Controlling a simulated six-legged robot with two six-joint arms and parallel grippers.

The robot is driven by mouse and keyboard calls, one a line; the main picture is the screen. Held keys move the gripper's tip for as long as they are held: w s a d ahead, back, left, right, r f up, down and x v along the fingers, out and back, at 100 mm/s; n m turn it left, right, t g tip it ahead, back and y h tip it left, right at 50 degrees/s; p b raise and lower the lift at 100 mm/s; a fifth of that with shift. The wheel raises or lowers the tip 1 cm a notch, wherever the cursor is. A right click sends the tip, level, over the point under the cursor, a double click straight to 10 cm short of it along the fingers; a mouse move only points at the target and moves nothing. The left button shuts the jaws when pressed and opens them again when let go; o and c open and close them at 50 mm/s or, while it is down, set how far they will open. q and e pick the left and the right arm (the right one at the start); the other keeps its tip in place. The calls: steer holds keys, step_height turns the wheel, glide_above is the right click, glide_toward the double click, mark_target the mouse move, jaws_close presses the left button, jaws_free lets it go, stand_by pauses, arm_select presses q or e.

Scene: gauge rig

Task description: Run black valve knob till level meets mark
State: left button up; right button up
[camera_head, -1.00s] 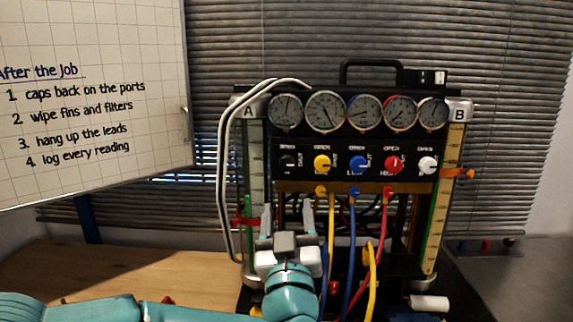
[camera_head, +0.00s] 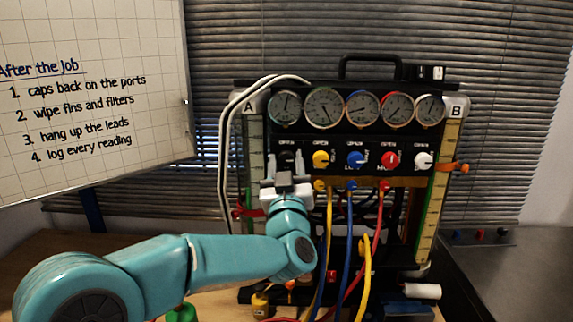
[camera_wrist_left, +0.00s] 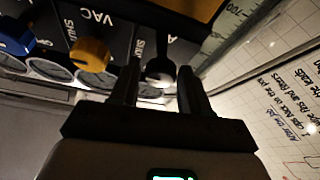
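The black valve knob (camera_head: 287,158) is at the left end of the knob row on the gauge panel. My left gripper (camera_head: 286,161) is in front of it, fingers apart, one on each side in the picture. In the left wrist view the black knob (camera_wrist_left: 160,71) shows between and just beyond the open fingertips (camera_wrist_left: 158,78); contact cannot be told. Sight tube A (camera_head: 255,150) stands at the panel's left with a red marker (camera_head: 250,212) low on it; my gripper partly hides its lower part. Tube B (camera_head: 443,170) has an orange marker (camera_head: 455,168) and a green column. My right gripper is not in view.
The yellow knob (camera_head: 321,159) is close to the right of the black one, followed by blue, red and white knobs. Yellow, blue and red hoses (camera_head: 350,235) hang below. A whiteboard (camera_head: 90,110) stands at the left.

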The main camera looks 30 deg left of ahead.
arm_select(q)
steer(key=c, duration=0.6)
